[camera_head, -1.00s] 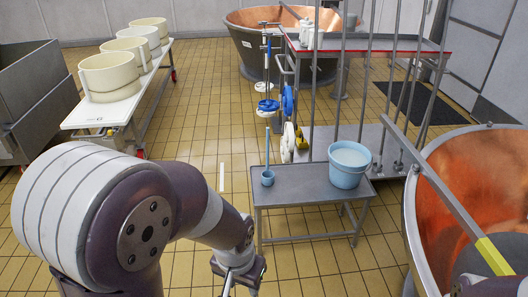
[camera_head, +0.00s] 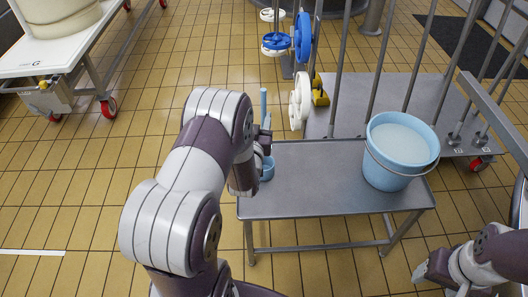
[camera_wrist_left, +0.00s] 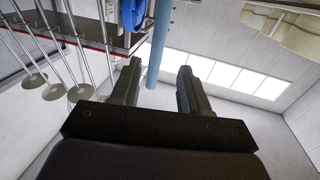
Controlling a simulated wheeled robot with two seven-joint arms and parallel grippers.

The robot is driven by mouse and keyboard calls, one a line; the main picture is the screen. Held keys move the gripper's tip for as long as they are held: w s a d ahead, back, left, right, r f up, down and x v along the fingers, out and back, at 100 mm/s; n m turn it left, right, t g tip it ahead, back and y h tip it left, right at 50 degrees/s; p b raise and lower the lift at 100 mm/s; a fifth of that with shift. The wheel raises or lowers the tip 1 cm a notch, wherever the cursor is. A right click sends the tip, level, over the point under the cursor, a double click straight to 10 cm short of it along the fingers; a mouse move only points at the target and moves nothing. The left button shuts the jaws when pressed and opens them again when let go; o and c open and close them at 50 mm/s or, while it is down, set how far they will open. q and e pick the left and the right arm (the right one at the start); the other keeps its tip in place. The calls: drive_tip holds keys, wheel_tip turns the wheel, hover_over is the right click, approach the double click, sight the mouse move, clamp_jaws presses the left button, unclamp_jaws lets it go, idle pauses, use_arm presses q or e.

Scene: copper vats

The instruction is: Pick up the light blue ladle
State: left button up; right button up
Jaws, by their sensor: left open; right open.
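The light blue ladle (camera_head: 263,103) stands upright at the left end of the small metal table, its cup (camera_head: 268,169) low beside my left wrist. My left gripper (camera_head: 266,138) is at the ladle's handle and partly hidden by my own arm. In the left wrist view the handle (camera_wrist_left: 160,40) rises between the two open fingers of my left gripper (camera_wrist_left: 160,88), with a gap on the right side. My right gripper (camera_head: 420,271) is open and empty at the lower right, away from the ladle.
The metal table (camera_head: 310,190) also bears a light blue bucket (camera_head: 396,150) at its right end. A rack with upright metal rods (camera_head: 375,70) and white and blue wheels (camera_head: 300,100) stands behind. A white cart (camera_head: 60,50) is at the upper left. The table's middle is clear.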

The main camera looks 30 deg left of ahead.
sight(263, 107)
use_arm(q)
drive_tip(key=shift+w+a, duration=0.2)
drive_tip(key=shift+w, duration=0.85)
drive_tip(key=b+x, duration=0.1)
drive_tip(key=x, duration=0.3)
drive_tip(key=shift+w, duration=0.2)
drive_tip(key=shift+s+r, duration=0.1)
drive_tip(key=shift+c, duration=0.3)
clamp_jaws()
